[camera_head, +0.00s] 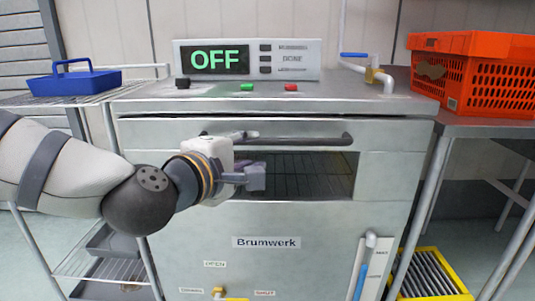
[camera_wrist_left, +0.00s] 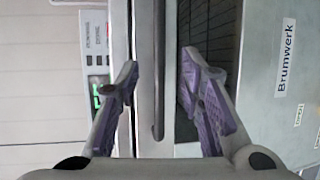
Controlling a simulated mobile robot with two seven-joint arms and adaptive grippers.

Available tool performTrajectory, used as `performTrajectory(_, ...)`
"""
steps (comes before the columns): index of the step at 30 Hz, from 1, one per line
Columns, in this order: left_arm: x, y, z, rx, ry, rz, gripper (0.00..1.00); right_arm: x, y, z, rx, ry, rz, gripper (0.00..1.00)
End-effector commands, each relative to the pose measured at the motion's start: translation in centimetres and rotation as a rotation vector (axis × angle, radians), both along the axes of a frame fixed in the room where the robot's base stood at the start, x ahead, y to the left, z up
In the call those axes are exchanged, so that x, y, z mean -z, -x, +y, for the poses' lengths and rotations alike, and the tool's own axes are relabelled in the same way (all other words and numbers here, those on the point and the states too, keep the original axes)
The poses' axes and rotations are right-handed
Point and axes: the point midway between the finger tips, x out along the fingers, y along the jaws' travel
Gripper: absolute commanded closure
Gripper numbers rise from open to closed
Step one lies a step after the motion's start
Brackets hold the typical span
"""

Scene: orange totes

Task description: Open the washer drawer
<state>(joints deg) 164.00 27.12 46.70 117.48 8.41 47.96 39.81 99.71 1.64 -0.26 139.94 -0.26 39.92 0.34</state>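The washer (camera_head: 200,240) is a steel cabinet marked "Brumwerk". A dark horizontal bar handle (camera_head: 320,141) runs across its front, above a dark window (camera_head: 310,175) with a wire rack behind it. My left gripper (camera_head: 250,172) is in front of the handle's left part and hides some of it. In the left wrist view, the gripper (camera_wrist_left: 160,85) is open, and the handle (camera_wrist_left: 158,75) shows upright between its two purple-padded fingers. I cannot tell whether they touch it. My right gripper is not in view.
A panel reading "OFF" (camera_head: 250,60) stands on top of the washer. A blue tray (camera_head: 73,84) sits on the wire shelf at left. Orange totes (camera_head: 495,85) stand on the steel table at right. A yellow-rimmed crate (camera_head: 440,295) is low at right.

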Motion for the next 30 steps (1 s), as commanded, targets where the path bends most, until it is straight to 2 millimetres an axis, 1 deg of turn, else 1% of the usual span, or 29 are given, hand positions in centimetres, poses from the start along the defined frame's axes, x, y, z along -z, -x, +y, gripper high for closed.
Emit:
performTrajectory(2, 0.0, -0.8, -0.4, 0.000, 0.002, -0.002, 0.65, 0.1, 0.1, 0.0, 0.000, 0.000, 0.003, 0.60)
performTrajectory(4, 0.4, -2.1, -1.0, 0.000, 0.000, -0.002, 0.65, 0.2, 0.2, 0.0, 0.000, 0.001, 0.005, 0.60)
performTrajectory(9, 1.4, -6.3, -2.7, -0.001, -0.003, -0.002, 0.65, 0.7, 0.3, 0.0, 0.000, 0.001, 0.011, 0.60)
performTrajectory(12, 1.8, -8.3, -3.6, 0.001, -0.003, -0.001, 0.65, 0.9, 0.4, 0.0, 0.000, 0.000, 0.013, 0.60)
performTrajectory(15, 2.1, -9.7, -4.2, 0.002, -0.004, -0.001, 0.65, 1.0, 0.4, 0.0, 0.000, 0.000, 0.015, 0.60)
performTrajectory(19, 2.2, -10.6, -4.6, 0.002, -0.003, 0.000, 0.65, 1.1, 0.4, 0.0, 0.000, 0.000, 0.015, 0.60)
performTrajectory(26, 2.2, -10.7, -4.6, 0.003, -0.003, 0.001, 0.65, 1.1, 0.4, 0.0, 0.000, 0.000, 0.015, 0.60)
performTrajectory(27, 2.2, -10.7, -4.6, 0.003, -0.003, 0.001, 0.68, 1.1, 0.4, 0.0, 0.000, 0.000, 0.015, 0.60)
performTrajectory(29, 2.2, -10.7, -4.6, 0.002, -0.004, 0.000, 0.81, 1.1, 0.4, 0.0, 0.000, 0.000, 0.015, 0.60)
performTrajectory(30, 2.2, -10.7, -4.6, 0.002, -0.004, 0.000, 0.90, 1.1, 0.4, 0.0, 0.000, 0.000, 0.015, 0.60)
